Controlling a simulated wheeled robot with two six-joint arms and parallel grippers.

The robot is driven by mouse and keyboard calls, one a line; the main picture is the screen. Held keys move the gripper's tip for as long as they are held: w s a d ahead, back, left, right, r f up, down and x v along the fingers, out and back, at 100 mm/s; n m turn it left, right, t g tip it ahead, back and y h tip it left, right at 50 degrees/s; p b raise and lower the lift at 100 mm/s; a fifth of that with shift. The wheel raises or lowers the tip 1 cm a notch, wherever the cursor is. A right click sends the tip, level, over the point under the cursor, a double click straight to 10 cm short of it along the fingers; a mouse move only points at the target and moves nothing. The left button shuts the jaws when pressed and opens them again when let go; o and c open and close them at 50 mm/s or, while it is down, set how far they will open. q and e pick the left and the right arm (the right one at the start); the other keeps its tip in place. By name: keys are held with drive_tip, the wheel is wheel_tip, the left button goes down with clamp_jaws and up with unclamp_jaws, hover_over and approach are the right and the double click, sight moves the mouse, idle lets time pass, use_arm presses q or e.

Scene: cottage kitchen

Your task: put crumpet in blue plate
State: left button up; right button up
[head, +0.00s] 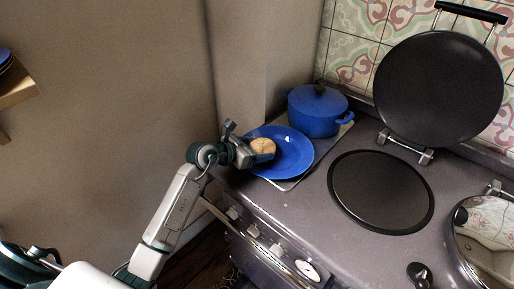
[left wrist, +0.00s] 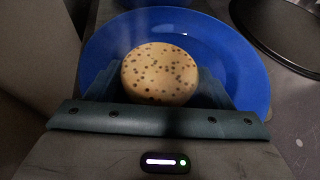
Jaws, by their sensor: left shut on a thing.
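The crumpet (head: 263,146) is round, pale tan and dotted with small dark holes. My left gripper (head: 256,150) is shut on it, over the left part of the blue plate (head: 296,154). In the left wrist view the crumpet (left wrist: 160,73) sits between the fingers, with the blue plate (left wrist: 247,75) behind and around it. I cannot tell whether the crumpet touches the plate. The plate lies at the left end of the stove top. My right gripper is not in view.
A blue lidded pot (head: 318,112) stands just behind the plate. A round dark hotplate (head: 382,191) with its lid (head: 438,86) raised is to the right. A shiny closed lid (head: 488,235) is at the far right. The wall is close on the left.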

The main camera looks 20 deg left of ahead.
use_arm(q)
drive_tip(key=o, duration=0.8)
drive_tip(key=shift+c, duration=0.2)
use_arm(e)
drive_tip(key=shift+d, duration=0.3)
use_arm(q)
drive_tip(key=shift+r, duration=0.3)
drive_tip(key=shift+r+p, duration=0.45)
drive_tip(key=shift+p, duration=0.05)
drive_tip(key=b+v, duration=0.2)
drive_tip(key=v, duration=0.8)
drive_tip(key=shift+s+a+f+b, duration=0.1)
drive_tip(key=shift+s+f+b, duration=0.05)
drive_tip(key=shift+b, duration=0.2)
drive_tip(key=shift+v, duration=0.85)
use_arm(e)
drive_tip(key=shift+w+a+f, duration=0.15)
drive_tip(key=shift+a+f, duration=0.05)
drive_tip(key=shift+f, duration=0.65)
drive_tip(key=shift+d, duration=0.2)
